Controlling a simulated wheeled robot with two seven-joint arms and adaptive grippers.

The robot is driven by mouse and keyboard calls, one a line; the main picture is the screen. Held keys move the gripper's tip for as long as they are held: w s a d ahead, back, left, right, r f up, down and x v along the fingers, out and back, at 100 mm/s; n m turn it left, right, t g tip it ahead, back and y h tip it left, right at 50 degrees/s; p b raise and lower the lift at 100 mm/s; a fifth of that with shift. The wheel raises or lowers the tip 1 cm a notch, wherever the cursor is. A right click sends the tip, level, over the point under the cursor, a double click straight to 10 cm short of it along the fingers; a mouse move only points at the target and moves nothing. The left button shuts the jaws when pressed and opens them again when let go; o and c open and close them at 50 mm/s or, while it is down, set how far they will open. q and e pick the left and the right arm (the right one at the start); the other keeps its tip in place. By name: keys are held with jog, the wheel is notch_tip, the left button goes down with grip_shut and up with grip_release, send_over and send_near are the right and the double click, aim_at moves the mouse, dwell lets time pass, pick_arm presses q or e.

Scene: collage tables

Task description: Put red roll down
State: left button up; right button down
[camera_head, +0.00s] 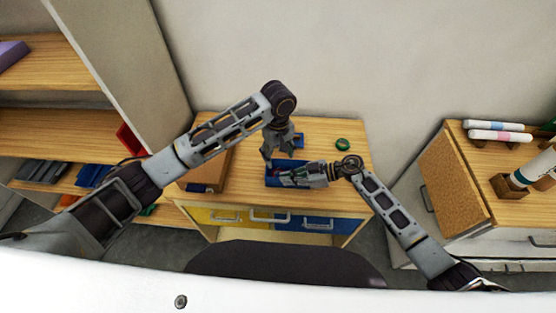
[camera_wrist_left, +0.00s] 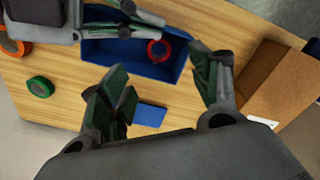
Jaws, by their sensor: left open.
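The red roll (camera_wrist_left: 158,51) lies inside the blue tray (camera_wrist_left: 108,52), near its right part in the left wrist view. My left gripper (camera_wrist_left: 155,72) is open and empty, with its fingers spread above the table on the near side of the tray. In the head view my left gripper (camera_head: 281,153) points down just behind the blue tray (camera_head: 272,182). My right gripper (camera_head: 292,176) reaches in low over the tray from the right; its fingers also show in the left wrist view (camera_wrist_left: 165,24), apart from the red roll. Whether its jaws are open is unclear.
A green roll (camera_head: 342,144) lies on the table at the back right. An orange roll (camera_wrist_left: 13,45) shows in the left wrist view. A flat blue piece (camera_wrist_left: 150,114) lies beside the tray. A brown box (camera_wrist_left: 276,88) stands at one side. My two grippers are close together.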

pick_arm(q)
notch_tip(320, 180, up, 7)
jog(key=shift+f, duration=0.15)
dwell(0.5)
pick_arm(e)
jog(key=c, duration=1.6)
grip_release()
jog(key=shift+o, duration=0.2)
jog(key=shift+d, duration=0.15)
jog(key=v, duration=1.1)
jog(key=shift+d+r, duration=0.25)
jog(key=shift+d, duration=0.05)
pick_arm(q)
jog(key=shift+s, duration=0.15)
pick_arm(e)
jog(key=shift+s+f, duration=0.1)
jog(key=shift+s, duration=0.05)
